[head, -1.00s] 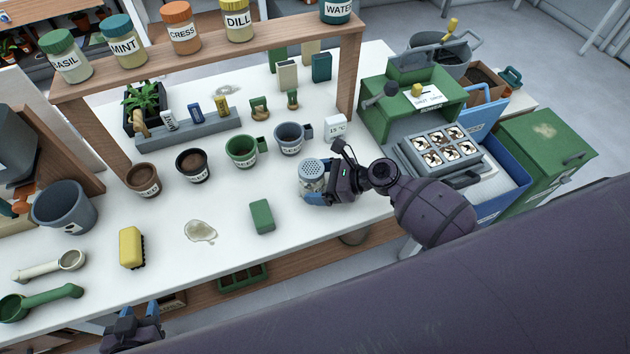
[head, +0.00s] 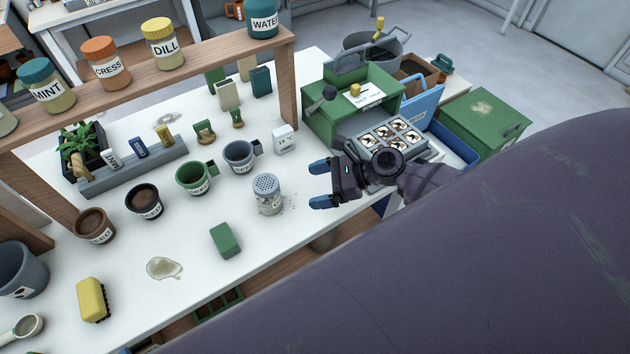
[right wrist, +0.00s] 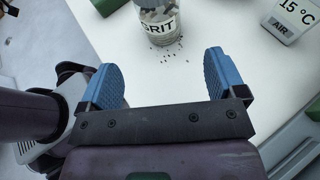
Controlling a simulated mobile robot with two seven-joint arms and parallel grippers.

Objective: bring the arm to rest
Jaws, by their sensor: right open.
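My right gripper (head: 321,185) is open and empty above the right part of the white table. Its two blue fingers point left, toward the grit shaker (head: 268,193), which stands upright on the table apart from them. In the right wrist view the shaker, labelled GRIT (right wrist: 158,20), stands beyond the open blue fingers (right wrist: 166,80), with small dark grains on the table beside it. My left gripper cannot be made out in the head view now.
A green block (head: 225,240), a spill (head: 164,268) and a yellow brush (head: 92,299) lie on the table (head: 255,265). Several pots, including a green one (head: 193,179), stand behind. A thermometer box (head: 285,140) and a seedling tray (head: 410,155) are near my right arm.

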